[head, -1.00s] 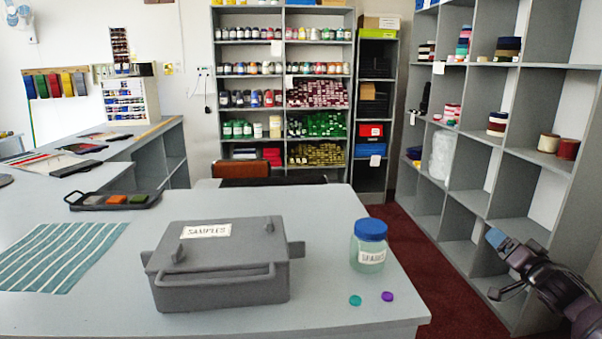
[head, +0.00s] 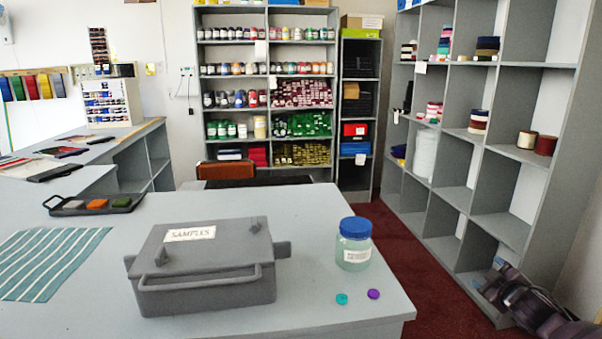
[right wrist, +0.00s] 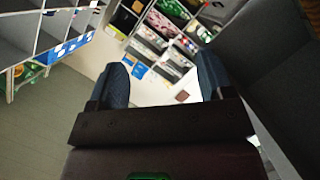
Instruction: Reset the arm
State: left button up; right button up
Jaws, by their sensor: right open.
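My right arm shows at the lower right of the head view, beside the grey shelf unit and off the table. My right gripper (head: 490,281) is at its upper left end, small and partly blurred there. In the right wrist view the two blue-grey fingers of the right gripper (right wrist: 160,84) stand wide apart with nothing between them. My left gripper is in neither current view.
A grey SAMPLES box (head: 205,268) with its lid shut, a blue-lidded jar (head: 353,245), a teal button (head: 341,299) and a purple button (head: 374,294) are on the table (head: 290,215). A striped cloth (head: 45,262) lies left. Cubby shelves (head: 505,150) rise at right.

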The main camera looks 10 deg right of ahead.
jog(key=s+a+f+m+g+y, duration=0.2)
jog(key=s+a+f+y, duration=0.1)
jog(key=s+a+f, duration=1.1)
jog(key=s+a+f+m, duration=0.2)
jog(key=s+a+f, duration=0.1)
jog(key=s+a, duration=0.5)
jog(key=s+a+f+m+g, duration=0.1)
jog(key=s+a+f+m, duration=0.1)
jog(key=s+a, duration=0.5)
jog(key=shift+s+a+f+y, duration=0.4)
jog(key=shift+s+f, duration=0.05)
jog(key=shift+s, duration=0.4)
